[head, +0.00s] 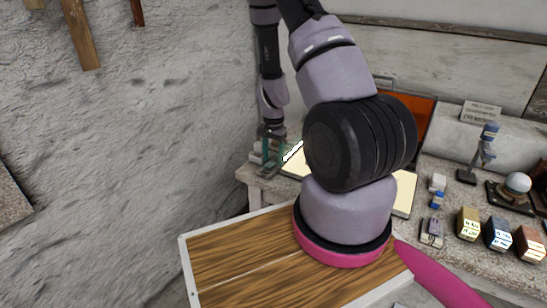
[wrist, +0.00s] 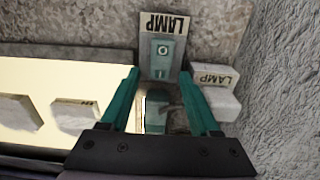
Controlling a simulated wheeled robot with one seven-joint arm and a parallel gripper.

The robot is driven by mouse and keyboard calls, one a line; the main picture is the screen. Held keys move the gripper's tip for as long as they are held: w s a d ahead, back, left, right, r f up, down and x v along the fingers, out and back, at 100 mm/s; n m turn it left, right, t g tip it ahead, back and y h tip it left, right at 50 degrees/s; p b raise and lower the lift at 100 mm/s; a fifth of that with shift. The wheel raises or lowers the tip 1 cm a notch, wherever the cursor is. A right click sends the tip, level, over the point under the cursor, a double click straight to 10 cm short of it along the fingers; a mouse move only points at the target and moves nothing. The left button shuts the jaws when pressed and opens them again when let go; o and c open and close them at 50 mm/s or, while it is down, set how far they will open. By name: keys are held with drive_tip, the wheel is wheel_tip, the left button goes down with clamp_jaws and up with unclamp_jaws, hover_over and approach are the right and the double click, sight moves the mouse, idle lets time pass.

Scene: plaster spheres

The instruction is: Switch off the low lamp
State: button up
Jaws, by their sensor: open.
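My gripper (head: 271,163) points down at the left end of the worktable, and its teal fingers are apart. In the wrist view my gripper (wrist: 160,72) is open and empty. A second LAMP label (wrist: 213,76) is on a pale block to the right. I cannot tell whether the fingers touch the box. The low lamp itself is not clearly identifiable; a bright, glowing panel (wrist: 70,80) lies left of the fingers.
The glowing panel (head: 405,192) is partly hidden by my arm. A rough wall stands close on the right in the wrist view. Farther right are a blue-topped stand (head: 480,155), a white sphere on a dark base (head: 517,185) and coloured blocks (head: 468,224).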

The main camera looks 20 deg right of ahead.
clamp_jaws()
drive_tip(key=shift+s+a+r+t+h, duration=0.1)
drive_tip(key=shift+s+a+t+h, duration=0.1)
drive_tip(key=shift+t+h, duration=0.25)
drive_tip(key=shift+s+a+r+t+h, duration=0.1)
drive_tip(key=shift+a+t+h, duration=0.15)
drive_tip(key=shift+h, duration=0.3)
drive_tip(key=shift+t+h, duration=0.4)
drive_tip(key=shift+h, duration=0.4)
unclamp_jaws()
drive_tip(key=shift+r, duration=0.1)
drive_tip(key=v, duration=1)
drive_tip(key=shift+s+r, duration=0.15)
drive_tip(key=shift+r, duration=0.2)
